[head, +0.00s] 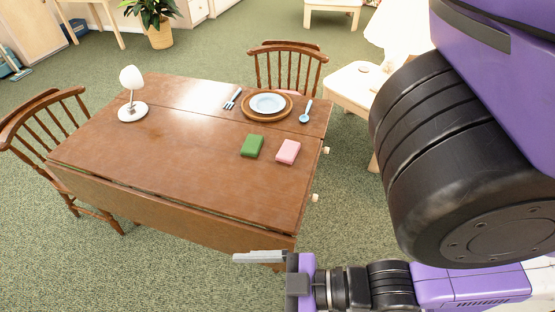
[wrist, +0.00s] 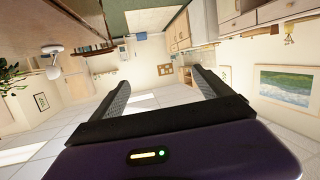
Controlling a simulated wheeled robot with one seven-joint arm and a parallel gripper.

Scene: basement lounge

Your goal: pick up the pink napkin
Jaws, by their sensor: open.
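The pink napkin (head: 288,151) is a small folded block lying flat on the brown wooden table (head: 190,150), near its right edge. A green napkin (head: 252,145) of like shape lies just to its left, with a small gap. My gripper (head: 258,257) is at the table's near right corner in the head view, apart from the pink napkin. In the wrist view my gripper (wrist: 160,85) is open with nothing between its fingers. The wrist view looks out across the room, and the napkin does not show there.
A white lamp (head: 132,95) stands at the table's left. Chairs (head: 288,68) stand at the back and left (head: 40,130). The table's middle is clear.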

